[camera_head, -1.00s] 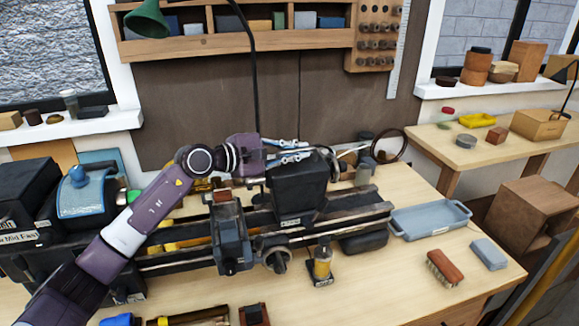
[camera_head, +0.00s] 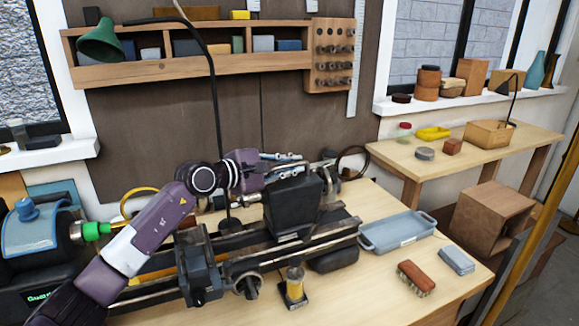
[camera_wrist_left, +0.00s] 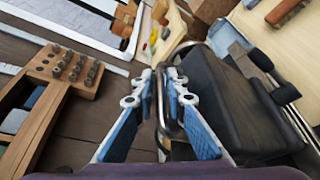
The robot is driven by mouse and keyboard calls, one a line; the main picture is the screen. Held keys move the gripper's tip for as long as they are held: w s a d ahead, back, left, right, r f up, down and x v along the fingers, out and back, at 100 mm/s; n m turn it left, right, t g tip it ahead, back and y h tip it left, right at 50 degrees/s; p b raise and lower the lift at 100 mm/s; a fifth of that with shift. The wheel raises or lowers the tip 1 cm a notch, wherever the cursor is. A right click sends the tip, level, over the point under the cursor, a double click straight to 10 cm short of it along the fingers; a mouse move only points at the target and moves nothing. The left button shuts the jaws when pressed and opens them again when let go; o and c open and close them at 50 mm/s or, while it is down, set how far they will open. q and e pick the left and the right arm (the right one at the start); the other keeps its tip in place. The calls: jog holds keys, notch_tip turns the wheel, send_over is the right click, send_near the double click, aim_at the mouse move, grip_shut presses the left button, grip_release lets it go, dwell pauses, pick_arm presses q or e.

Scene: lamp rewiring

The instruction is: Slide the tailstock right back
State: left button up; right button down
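The tailstock (camera_head: 291,207) is a dark block on the lathe bed (camera_head: 180,262), towards the bed's right end, with a short stretch of rail showing to its right. It fills the right side of the left wrist view (camera_wrist_left: 228,100). My left gripper (camera_head: 299,162) is at the tailstock's upper back edge. In the wrist view its two blue-padded fingers (camera_wrist_left: 157,85) stand apart, with a thin curved metal bar showing between them. The right finger is close against the tailstock's side; I cannot tell whether it touches. My right gripper is not in view.
The carriage (camera_head: 201,272) sits on the bed left of the tailstock. A blue-grey tray (camera_head: 398,231) lies just past the bed's right end. A brush (camera_head: 416,277) and a small oiler (camera_head: 294,287) stand in front. A lamp arm (camera_head: 213,110) rises behind.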

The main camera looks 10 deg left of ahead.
pick_arm(q)
jog(key=shift+o, duration=1.3)
jog(key=shift+w+d, duration=0.1)
jog(key=shift+d, duration=0.05)
jog(key=shift+a, duration=0.2)
jog(key=v, duration=1.1)
jog(key=shift+s, duration=0.45)
jog(key=shift+a, duration=0.15)
